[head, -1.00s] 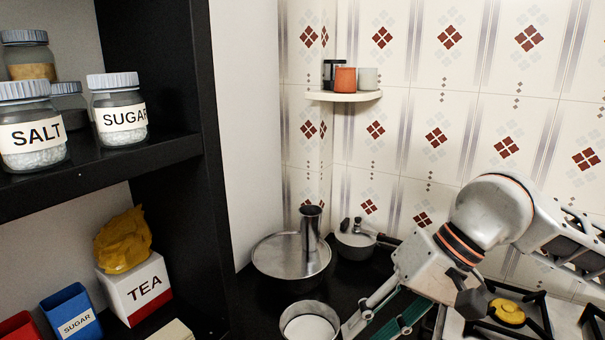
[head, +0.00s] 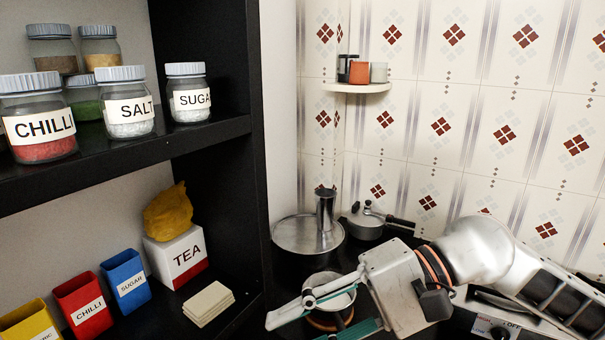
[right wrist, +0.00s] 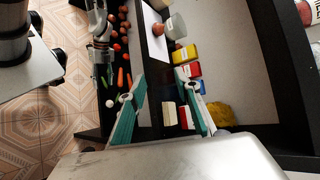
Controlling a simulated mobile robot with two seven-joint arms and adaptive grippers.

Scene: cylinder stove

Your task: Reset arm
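My right arm comes in from the right in the head view, and its gripper (head: 300,328) points left, low over the dark counter. The gripper's fingers overlap a small pot (head: 338,301) in the picture; I cannot tell if they touch it. In the right wrist view the two teal-backed fingers of the right gripper (right wrist: 160,90) are spread apart with nothing held between them. A grey jointed part, probably my left gripper (right wrist: 103,50), shows at the upper left of that view; its fingers are too small to read. My left arm is not in the head view.
A black shelf (head: 220,128) on the left holds labelled jars, with boxes below. A wide steel pan (head: 285,236) and a lidded pot (head: 363,222) stand behind the gripper. A stove control panel (head: 493,328) is under the right arm. Loose vegetables (right wrist: 122,78) lie beyond the gripper.

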